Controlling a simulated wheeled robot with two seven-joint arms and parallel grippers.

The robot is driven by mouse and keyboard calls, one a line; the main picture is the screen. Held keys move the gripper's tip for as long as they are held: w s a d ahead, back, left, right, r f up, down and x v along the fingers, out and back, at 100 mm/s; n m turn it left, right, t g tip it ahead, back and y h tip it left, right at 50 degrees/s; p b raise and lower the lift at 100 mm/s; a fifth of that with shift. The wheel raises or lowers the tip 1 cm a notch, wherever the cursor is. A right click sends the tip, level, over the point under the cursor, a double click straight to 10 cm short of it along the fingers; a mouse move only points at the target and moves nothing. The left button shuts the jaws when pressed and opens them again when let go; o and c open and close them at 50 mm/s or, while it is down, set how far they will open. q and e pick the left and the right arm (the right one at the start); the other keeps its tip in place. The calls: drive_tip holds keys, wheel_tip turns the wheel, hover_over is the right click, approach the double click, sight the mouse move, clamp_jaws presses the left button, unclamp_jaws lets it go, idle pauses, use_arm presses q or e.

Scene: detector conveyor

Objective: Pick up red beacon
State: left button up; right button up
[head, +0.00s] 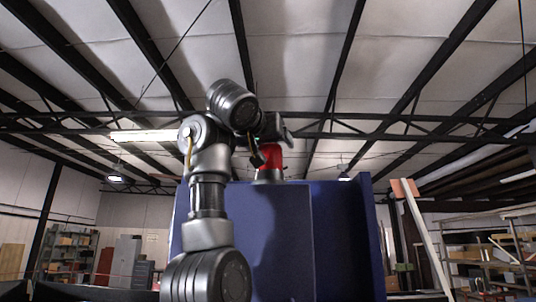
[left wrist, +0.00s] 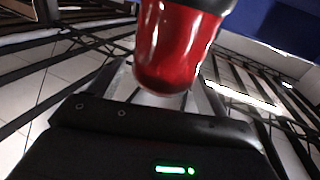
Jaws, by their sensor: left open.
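The red beacon (head: 272,157) stands upright on a grey base at the top of the blue cabinet (head: 283,235) in the head view. My left gripper (head: 265,150) is at the beacon and partly covers it from the left. In the left wrist view the beacon's glossy red dome (left wrist: 178,48) is large and close, at top centre, in front of the open jaws. Its dark base is cut off by the top edge. The jaws are open; I cannot tell whether a finger touches the dome. My right gripper is in neither view.
The blue cabinet's tall panels fill the middle in front of me. A leaning pale plank (head: 424,235) and a shelf rack (head: 490,250) stand at the right. Shelves (head: 65,250) stand at the far left. The space above the cabinet is open up to the roof beams.

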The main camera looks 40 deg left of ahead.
use_arm(q)
drive_tip(key=shift+x, duration=1.25)
drive_tip(key=shift+s+d+f, duration=0.1)
drive_tip(key=shift+s, duration=0.35)
drive_tip(key=shift+c, duration=0.6)
drive_tip(key=shift+s, duration=0.1)
drive_tip(key=shift+c, duration=1.3)
drive_tip(key=c, duration=1.1)
